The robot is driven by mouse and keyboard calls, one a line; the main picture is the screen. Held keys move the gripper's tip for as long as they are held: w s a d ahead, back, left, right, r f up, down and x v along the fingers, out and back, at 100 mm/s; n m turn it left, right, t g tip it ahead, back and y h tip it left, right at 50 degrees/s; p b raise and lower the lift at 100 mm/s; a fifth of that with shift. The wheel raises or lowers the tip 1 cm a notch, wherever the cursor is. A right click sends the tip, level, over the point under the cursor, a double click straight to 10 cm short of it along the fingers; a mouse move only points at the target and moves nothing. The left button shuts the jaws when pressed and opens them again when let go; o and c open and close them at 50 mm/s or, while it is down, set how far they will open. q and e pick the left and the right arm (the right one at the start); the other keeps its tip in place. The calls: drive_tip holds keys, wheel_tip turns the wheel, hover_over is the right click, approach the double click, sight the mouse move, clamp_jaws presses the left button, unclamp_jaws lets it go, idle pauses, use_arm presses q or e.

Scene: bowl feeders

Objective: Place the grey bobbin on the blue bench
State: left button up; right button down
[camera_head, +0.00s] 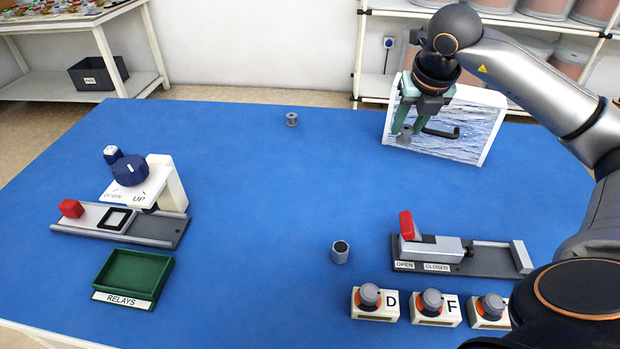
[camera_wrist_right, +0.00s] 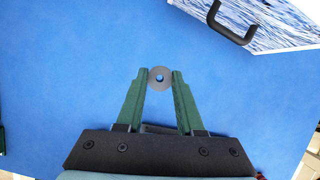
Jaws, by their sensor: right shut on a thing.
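My right gripper (camera_head: 405,122) is at the back right, in front of the box with a water picture. Its green fingers are shut on a grey bobbin (camera_head: 404,134). In the right wrist view the bobbin (camera_wrist_right: 159,70) sits between the fingertips (camera_wrist_right: 160,80), with its round end and centre hole facing the camera. The blue bench (camera_head: 250,190) lies below it; I cannot tell whether the bobbin touches it. A second grey bobbin (camera_head: 291,119) stands upright on the bench at the back middle. My left gripper is not in view.
The picture box (camera_head: 460,125) with a black handle stands close to my right gripper. A grey hollow cylinder (camera_head: 340,254), a slide latch (camera_head: 450,252), several knob blocks (camera_head: 432,308), a green tray (camera_head: 132,275) and an UP/DOWN switch fixture (camera_head: 150,185) stand nearer. The bench middle is clear.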

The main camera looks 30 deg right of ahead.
drive_tip(key=w+f, duration=0.3)
drive_tip(key=w, duration=0.1)
drive_tip(key=w+f, duration=0.3)
drive_tip(key=w, duration=0.1)
drive_tip(key=w+f, duration=0.3)
drive_tip(key=w, duration=0.2)
drive_tip(key=shift+w+f, duration=0.2)
drive_tip(key=shift+f, duration=0.1)
drive_tip(key=shift+w+f, duration=0.15)
drive_tip(key=shift+f, duration=1.5)
drive_tip(key=shift+f, duration=0.1)
drive_tip(key=c, duration=0.5)
unclamp_jaws()
drive_tip(key=shift+c, duration=0.2)
drive_tip(key=p+v, duration=0.1)
drive_tip(key=v, duration=1.1)
drive_tip(key=shift+w, duration=0.1)
